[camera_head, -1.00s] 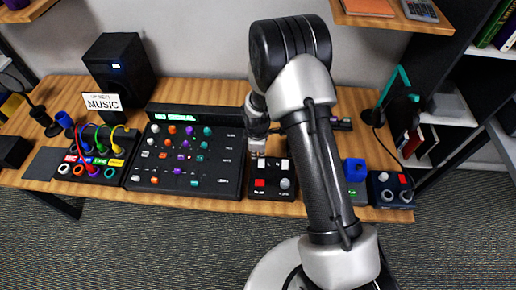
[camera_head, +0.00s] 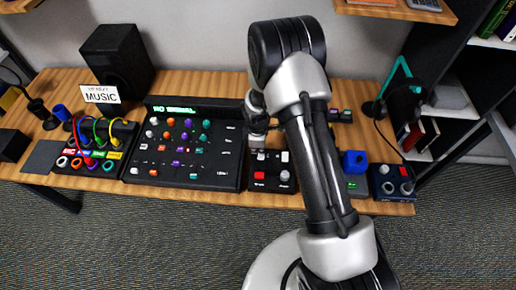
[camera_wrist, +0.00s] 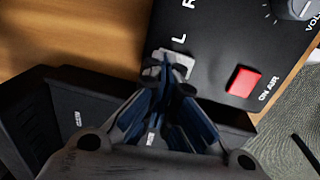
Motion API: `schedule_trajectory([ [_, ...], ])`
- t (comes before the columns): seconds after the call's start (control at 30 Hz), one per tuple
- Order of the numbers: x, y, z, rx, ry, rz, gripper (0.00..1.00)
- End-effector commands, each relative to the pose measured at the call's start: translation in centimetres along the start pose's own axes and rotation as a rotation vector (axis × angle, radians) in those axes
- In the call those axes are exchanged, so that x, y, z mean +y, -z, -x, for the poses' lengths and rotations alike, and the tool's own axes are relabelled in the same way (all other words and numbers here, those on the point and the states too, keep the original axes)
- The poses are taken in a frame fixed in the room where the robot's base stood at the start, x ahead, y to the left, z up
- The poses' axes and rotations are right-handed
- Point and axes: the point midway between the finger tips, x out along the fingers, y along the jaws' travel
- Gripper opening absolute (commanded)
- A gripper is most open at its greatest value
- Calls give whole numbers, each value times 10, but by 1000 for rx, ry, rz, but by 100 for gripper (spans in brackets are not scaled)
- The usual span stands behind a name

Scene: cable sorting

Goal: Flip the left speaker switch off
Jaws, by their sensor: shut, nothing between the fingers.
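The black switch box (camera_head: 272,184) stands at the table's front, under my arm in the head view. In the wrist view its surface (camera_wrist: 225,45) shows the printed letters L and R and a red ON AIR button (camera_wrist: 243,82). The left switch (camera_wrist: 182,64), a light grey plate beside the L, is partly covered by my fingers. My gripper (camera_wrist: 168,80) is shut and empty, with its fingertips at this switch; contact is unclear. The lever's tilt cannot be told. The black left speaker (camera_head: 118,62) stands at the back left with no light showing on its front.
A mixer (camera_head: 186,155) with many knobs stands left of the switch box; its display reads NO SIGNAL. A patch box with coloured cables (camera_head: 90,160) and a MUSIC sign (camera_head: 101,95) are farther left. A dark box with knobs (camera_head: 392,184) is at the right.

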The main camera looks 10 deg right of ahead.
Motion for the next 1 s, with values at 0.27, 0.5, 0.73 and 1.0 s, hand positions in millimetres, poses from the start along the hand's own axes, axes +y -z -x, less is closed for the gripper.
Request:
schedule_trajectory([
  [0.27, -12, -1, 1, -2, 6, 1, 0],
  [0.5, -18, -1, 3, -2, 4, 0, 0],
  [0.73, -16, 0, 4, -1, 2, 0, 0],
  [1.0, -15, 11, 40, -1, 2, -1, 0],
])
